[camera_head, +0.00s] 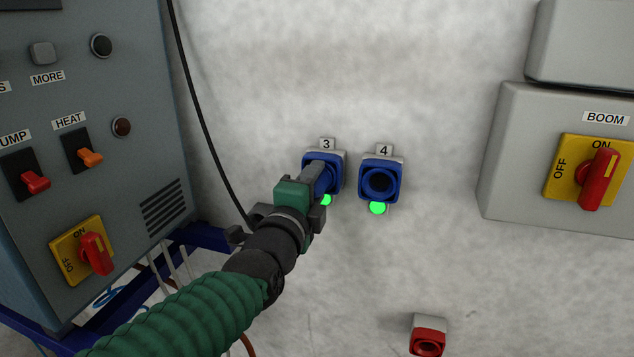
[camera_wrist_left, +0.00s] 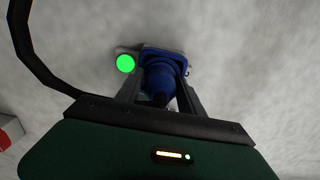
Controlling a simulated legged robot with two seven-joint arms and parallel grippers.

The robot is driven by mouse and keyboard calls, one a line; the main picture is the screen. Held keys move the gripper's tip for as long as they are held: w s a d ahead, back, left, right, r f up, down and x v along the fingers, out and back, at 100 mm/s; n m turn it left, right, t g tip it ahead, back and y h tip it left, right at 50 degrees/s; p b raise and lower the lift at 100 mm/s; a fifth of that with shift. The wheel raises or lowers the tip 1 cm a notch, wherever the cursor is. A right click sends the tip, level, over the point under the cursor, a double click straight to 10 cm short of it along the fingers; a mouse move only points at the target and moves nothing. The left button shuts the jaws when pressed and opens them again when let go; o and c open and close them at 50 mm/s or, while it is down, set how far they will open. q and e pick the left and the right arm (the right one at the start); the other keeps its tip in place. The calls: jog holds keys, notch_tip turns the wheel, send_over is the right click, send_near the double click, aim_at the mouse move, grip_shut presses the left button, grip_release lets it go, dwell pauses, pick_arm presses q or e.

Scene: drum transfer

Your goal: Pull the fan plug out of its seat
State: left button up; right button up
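The blue plug (camera_wrist_left: 160,78) is in the blue wall socket labelled 3 (camera_head: 337,160), with a green light beside it. My left gripper (camera_head: 322,180) is right at this socket and hides much of the plug in the head view. In the left wrist view, its two fingers (camera_wrist_left: 160,92) stand on either side of the plug, close to its sides. I cannot tell whether they press on it. A black cable (camera_head: 198,105) hangs down the wall and passes behind the gripper. My right gripper is not in view.
An open blue socket labelled 4 (camera_head: 379,182) is just right of socket 3. A grey control cabinet (camera_head: 140,70) stands at the left. A grey box with the red BOOM switch (camera_head: 600,180) is at the right. A red socket (camera_head: 428,340) sits low on the wall.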

pick_arm(q)
grip_shut()
jog(key=shift+s+a+f+b, duration=0.15)
jog(key=shift+s+b, duration=0.25)
jog(key=shift+b, duration=0.2)
jog(key=shift+b+v, duration=0.55)
jog(key=shift+v, duration=0.45)
jog(key=shift+b+v, duration=1.45)
jog(key=shift+v, duration=0.1)
jog(key=shift+r, duration=0.2)
